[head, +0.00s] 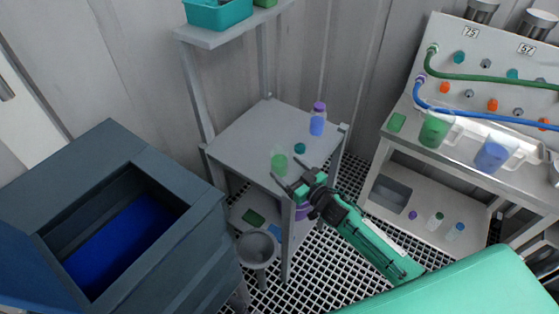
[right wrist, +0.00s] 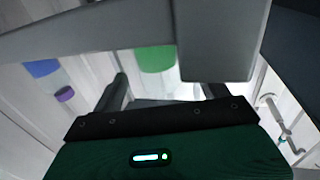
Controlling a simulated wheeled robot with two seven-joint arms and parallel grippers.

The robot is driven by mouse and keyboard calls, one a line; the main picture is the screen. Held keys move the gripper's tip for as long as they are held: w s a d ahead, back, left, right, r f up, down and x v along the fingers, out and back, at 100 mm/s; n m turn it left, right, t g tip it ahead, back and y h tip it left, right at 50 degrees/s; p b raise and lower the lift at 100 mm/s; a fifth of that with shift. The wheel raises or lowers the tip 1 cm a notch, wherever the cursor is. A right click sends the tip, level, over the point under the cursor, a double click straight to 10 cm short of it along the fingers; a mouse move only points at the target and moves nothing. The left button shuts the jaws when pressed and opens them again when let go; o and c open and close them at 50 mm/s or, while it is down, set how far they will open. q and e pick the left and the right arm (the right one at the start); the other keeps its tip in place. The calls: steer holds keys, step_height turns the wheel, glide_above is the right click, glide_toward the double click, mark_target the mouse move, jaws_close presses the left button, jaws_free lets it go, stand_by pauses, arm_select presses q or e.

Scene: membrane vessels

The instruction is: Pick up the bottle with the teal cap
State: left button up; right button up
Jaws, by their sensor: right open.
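A pale bottle with green contents (head: 279,160) stands at the front edge of the small grey table (head: 245,135). Its cap is not clear. A small round teal cap (head: 300,148) shows just right of it; I cannot tell whether it sits on a bottle. My right gripper (head: 286,169) is open at the table's front edge, its fingers close to the green bottle; I cannot tell if they touch. In the right wrist view, a green shape (right wrist: 155,58) shows beyond the open fingers, partly hidden by a grey bar. My left gripper is out of view.
A blue bottle with a purple cap (head: 317,120) stands at the table's back right. A shelf (head: 215,38) overhangs the back left. A dark open bin (head: 120,215) is left. A bench (head: 480,165) with jugs is right, with small bottles (head: 437,222) below.

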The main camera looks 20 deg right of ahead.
mark_target(286, 166)
steer(key=x, duration=0.3)
steer(key=shift+w+p, duration=0.35)
steer(key=shift+w, duration=0.1)
steer(key=shift+w+a+f, duration=0.1)
steer(key=shift+w+a, duration=0.05)
steer(key=shift+w, duration=0.15)
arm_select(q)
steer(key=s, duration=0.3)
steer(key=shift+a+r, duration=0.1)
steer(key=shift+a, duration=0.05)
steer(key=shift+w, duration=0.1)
arm_select(e)
steer(key=c, duration=1.2)
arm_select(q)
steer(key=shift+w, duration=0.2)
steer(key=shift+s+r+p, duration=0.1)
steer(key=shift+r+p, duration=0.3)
arm_select(e)
step_height(286, 166, up, 20)
